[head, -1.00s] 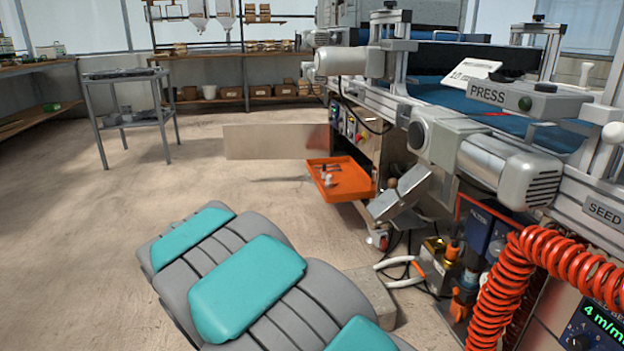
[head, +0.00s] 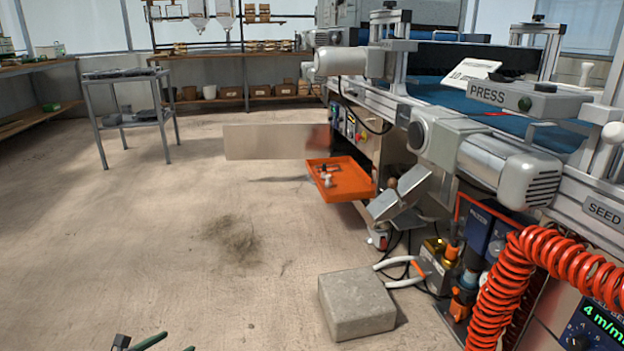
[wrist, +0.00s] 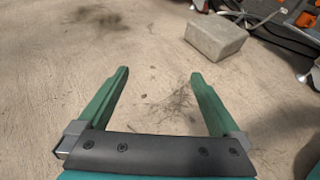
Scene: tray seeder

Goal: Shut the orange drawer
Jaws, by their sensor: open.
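The orange drawer (head: 341,182) is pulled out from the side of the machine, below its bench. It sticks out to the left and a few small parts (head: 326,176) lie in it. My gripper (wrist: 158,78) is open and empty, with two green fingers spread above the bare floor in the wrist view. In the head view only the tips of the green fingers show at the bottom left edge. My gripper is well apart from the drawer, nearer to my camera and lower left of it.
A metal door panel (head: 277,141) stands open behind the drawer. A tilted metal box (head: 399,195) is just right of the drawer.

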